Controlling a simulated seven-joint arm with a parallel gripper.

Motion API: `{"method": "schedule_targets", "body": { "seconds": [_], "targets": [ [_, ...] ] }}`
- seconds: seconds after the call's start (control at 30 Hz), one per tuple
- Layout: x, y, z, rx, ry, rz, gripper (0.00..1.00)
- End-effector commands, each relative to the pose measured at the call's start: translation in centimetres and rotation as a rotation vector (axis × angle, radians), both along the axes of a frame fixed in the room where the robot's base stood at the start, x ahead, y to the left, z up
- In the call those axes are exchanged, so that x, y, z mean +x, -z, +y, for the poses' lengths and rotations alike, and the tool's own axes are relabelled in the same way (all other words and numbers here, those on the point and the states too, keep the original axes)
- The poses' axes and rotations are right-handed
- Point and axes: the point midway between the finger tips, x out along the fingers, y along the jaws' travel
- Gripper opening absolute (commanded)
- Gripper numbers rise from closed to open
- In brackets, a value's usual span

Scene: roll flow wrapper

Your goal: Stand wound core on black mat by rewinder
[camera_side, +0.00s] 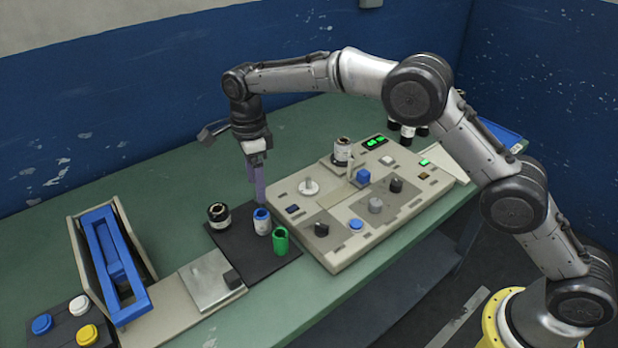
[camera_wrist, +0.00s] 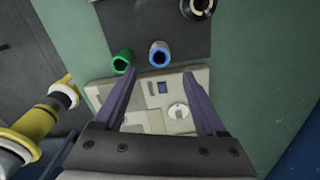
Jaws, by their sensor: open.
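The black mat (camera_side: 226,237) lies on the green table beside the beige rewinder (camera_side: 330,258). On it stand a blue core with a white wrap (camera_side: 262,222), a green core (camera_side: 281,242) and a dark-ended roll with a white band (camera_side: 218,215). All three look upright and apart. The wrist view also shows the blue core (camera_wrist: 159,53) and green core (camera_wrist: 123,60). My gripper (camera_side: 259,200) is open and empty, its purple fingers pointing down beside the blue core, near the mat's edge by the rewinder. In the wrist view my gripper (camera_wrist: 158,80) has its fingers wide apart.
The rewinder carries a bare white spindle (camera_side: 309,187), a banded roll (camera_side: 342,152), a blue block (camera_side: 362,177) and several knobs. Several dark rolls (camera_side: 408,130) stand behind it. A blue-framed unit (camera_side: 112,262) and metal plate (camera_side: 208,282) stand left. The table's back left is clear.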

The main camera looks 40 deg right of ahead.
Motion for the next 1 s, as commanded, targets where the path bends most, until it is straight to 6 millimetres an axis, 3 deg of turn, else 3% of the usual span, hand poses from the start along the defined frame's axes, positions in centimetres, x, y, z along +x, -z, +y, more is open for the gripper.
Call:
{"method": "schedule_targets", "body": {
  "seconds": [0.27,0.47,0.7,0.83,1.0],
  "targets": [
    [-0.2,-0.8,-0.4,0.003,-0.022,-0.007,0.74],
    [-2.6,-6.5,-4.0,0.014,-0.222,-0.067,0.74],
    [-9.4,-13.7,-10.0,-0.009,-0.594,-0.171,0.74],
    [-13.9,-16.2,-12.9,-0.045,-0.796,-0.225,0.74],
    [-20.5,-17.8,-16.2,-0.117,-1.059,-0.288,0.74]
  ]
}}
